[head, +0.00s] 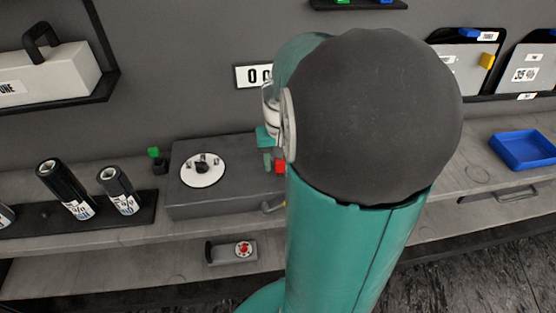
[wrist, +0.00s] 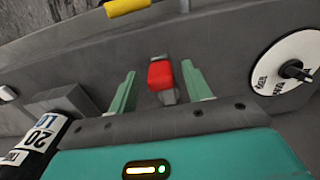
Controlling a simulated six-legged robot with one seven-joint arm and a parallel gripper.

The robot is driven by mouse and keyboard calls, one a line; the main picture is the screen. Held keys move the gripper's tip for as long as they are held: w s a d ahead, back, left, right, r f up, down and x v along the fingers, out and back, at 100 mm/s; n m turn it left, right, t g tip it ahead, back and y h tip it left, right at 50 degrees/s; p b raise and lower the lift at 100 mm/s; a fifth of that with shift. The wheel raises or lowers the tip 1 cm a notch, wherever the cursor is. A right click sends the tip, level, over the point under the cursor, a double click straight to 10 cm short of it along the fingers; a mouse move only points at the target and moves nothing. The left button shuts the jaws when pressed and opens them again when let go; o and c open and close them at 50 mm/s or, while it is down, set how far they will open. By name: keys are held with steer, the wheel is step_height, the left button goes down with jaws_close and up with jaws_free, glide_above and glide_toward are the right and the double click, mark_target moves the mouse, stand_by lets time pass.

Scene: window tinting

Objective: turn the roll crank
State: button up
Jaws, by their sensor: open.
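A red block on a short grey stem (wrist: 160,76), which looks like the crank's handle, shows in the wrist view against the dark grey box. My gripper (wrist: 159,72) is open, its two teal fingers on either side of the red piece, with gaps showing on both sides. In the head view the red piece (head: 280,167) is partly hidden by my arm, right beside my gripper (head: 271,158). The dark grey box (head: 225,190) carries a white disc with a black hub (head: 203,170). The disc also shows at right in the wrist view (wrist: 285,65).
A yellow bar (wrist: 127,6) sticks out of the box front. Black rolls (head: 65,190) stand on a tray at left, and a small green-topped post (head: 155,158) is beside the box. A blue tray (head: 525,150) lies at right. My arm hides the middle of the bench.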

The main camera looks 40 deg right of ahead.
steer(key=shift+f, duration=0.35)
jaws_close()
